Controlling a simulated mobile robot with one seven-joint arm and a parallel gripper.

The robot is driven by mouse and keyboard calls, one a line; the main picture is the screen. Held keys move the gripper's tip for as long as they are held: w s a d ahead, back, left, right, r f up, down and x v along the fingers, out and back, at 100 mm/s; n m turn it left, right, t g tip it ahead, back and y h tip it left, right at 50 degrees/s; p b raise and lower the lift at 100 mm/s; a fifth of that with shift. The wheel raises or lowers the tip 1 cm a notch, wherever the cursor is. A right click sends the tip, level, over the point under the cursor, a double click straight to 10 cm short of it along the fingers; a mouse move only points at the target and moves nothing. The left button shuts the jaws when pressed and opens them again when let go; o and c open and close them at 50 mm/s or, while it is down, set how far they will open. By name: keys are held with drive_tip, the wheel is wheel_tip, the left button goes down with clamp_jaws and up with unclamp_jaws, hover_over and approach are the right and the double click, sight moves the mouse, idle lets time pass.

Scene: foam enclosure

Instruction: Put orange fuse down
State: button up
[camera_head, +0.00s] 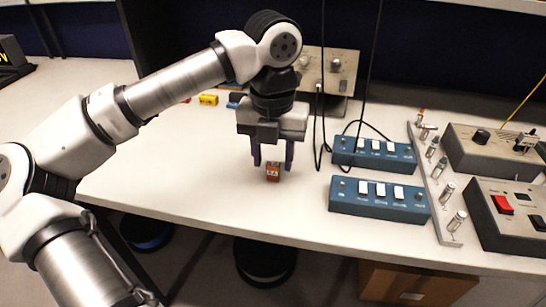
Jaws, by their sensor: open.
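The orange fuse (273,173) is a small block with a pale label. It appears to rest upright on the white table, near its front edge. My gripper (272,164) points down directly over it, with dark purple fingers on either side of the fuse. The jaws are open, and the fuse sits between or just below the fingertips. I cannot tell whether either finger touches it.
Two blue switch boxes (380,198) stand to the right, with hanging black cables. A strip of glass fuses (447,190) and grey control boxes (505,215) lie farther right. A yellow block (208,99) sits at the back left.

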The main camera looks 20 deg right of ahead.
sight(273, 164)
wheel_tip(273, 164, up, 11)
idle(0.3)
drive_tip(key=shift+s, duration=0.1)
